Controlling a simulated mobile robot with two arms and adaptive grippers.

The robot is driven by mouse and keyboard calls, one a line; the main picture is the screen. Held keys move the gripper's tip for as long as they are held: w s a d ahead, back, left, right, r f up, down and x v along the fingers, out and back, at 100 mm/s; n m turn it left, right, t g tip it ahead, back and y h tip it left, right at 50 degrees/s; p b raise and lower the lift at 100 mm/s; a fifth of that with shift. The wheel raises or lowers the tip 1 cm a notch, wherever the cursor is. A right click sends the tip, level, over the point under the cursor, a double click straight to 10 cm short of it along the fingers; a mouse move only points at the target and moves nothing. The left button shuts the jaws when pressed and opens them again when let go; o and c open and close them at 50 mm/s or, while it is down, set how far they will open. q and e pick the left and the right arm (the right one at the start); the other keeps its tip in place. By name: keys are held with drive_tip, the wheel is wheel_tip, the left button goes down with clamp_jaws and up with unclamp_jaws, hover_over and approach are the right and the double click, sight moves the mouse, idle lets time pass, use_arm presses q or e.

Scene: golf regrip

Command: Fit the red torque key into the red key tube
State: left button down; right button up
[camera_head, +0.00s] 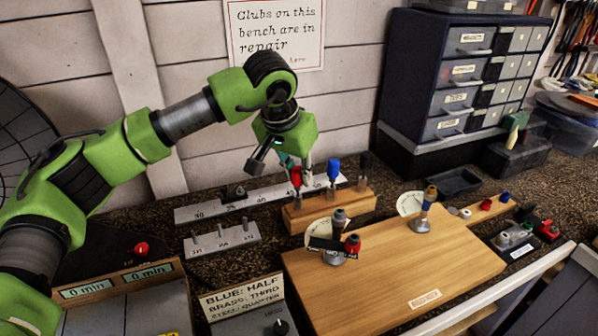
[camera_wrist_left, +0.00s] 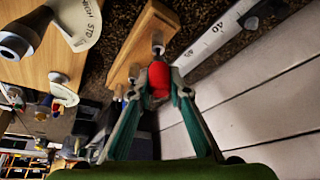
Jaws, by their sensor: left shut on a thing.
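The red torque key (camera_head: 296,176) is at the left end of a wooden rack (camera_head: 330,210), below my left gripper (camera_head: 294,165). In the left wrist view, the two fingers of my left gripper (camera_wrist_left: 159,84) are closed on either side of the key's red handle (camera_wrist_left: 159,74). Its metal shank (camera_wrist_left: 157,42) points at the rack (camera_wrist_left: 133,46); I cannot tell how deep it sits. A small red piece (camera_head: 352,243) stands by a club head on the wooden board. I cannot tell which thing is the red key tube. My right gripper is not in view.
A blue key (camera_head: 333,170) and a dark key (camera_head: 365,162) stand in the rack close by. A numbered metal rule (camera_head: 262,195) lies behind. The wooden board (camera_head: 400,275) has clear room in front. Drawers (camera_head: 465,75) stand at the back right.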

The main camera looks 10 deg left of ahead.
use_arm(q)
drive_tip(key=c, duration=1.8)
unclamp_jaws()
drive_tip(key=v, duration=1.2)
